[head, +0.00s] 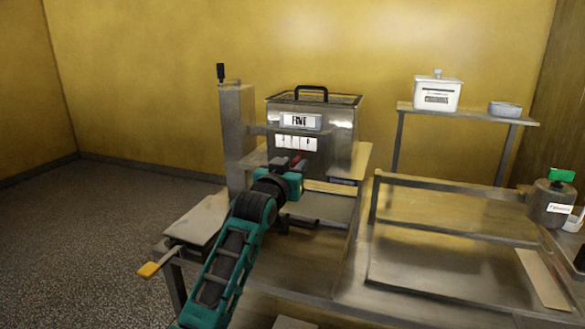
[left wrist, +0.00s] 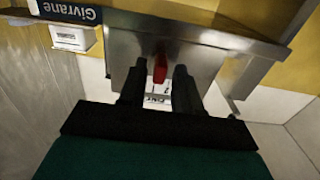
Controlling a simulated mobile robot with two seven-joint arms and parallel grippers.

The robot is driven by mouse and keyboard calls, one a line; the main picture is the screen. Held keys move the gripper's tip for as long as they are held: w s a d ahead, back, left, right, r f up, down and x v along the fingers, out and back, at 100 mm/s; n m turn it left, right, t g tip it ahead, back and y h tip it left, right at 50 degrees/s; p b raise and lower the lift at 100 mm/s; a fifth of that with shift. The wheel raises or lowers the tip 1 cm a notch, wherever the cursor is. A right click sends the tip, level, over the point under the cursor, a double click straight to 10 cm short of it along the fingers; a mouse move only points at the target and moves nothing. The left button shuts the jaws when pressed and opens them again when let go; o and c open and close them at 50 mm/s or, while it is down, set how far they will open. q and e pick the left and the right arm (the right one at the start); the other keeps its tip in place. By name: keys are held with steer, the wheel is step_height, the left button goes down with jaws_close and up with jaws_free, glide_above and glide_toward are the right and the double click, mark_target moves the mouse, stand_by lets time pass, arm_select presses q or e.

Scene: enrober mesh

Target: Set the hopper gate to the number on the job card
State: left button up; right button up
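The steel hopper (head: 340,125) stands at the back of the machine, with a label and a white number strip (head: 296,143) on its front. The strip's digits are too small to read. A red gate lever (head: 296,158) shows below the strip. My left gripper (head: 297,172) is at the lever. In the left wrist view the red lever (left wrist: 160,68) lies between the two spread fingertips (left wrist: 158,85), with gaps on both sides. I cannot identify the job card for sure. My right gripper is not in view.
A steel post (head: 237,135) with a black crank stands left of the hopper. A yellow-ended handle (head: 148,270) juts out at front left. A white tub (head: 437,94) sits on the back shelf. A steel pot (head: 551,204) with a green top stands right. A blue sign (left wrist: 70,10) reads "Givrane".

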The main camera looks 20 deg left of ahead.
arm_select(q)
steer(key=shift+o, duration=0.5)
steer(key=shift+s, duration=0.1)
steer(key=s, duration=1.2)
steer(key=shift+s+a, duration=0.2)
steer(key=shift+s, duration=0.2)
steer(key=s+d+f+g, duration=0.1)
steer(key=s+f+g, duration=0.1)
steer(key=s+f, duration=0.6)
steer(key=s+d+f+m+g+h, duration=0.1)
steer(key=s+f+g, duration=0.1)
steer(key=s+f, duration=0.6)
steer(key=s+d+f+m+g, duration=0.1)
steer(key=s+f+g, duration=0.2)
steer(key=s+f, duration=0.6)
step_height(320, 180, down, 10)
steer(key=shift+r, duration=0.25)
steer(key=shift+w+d, duration=0.1)
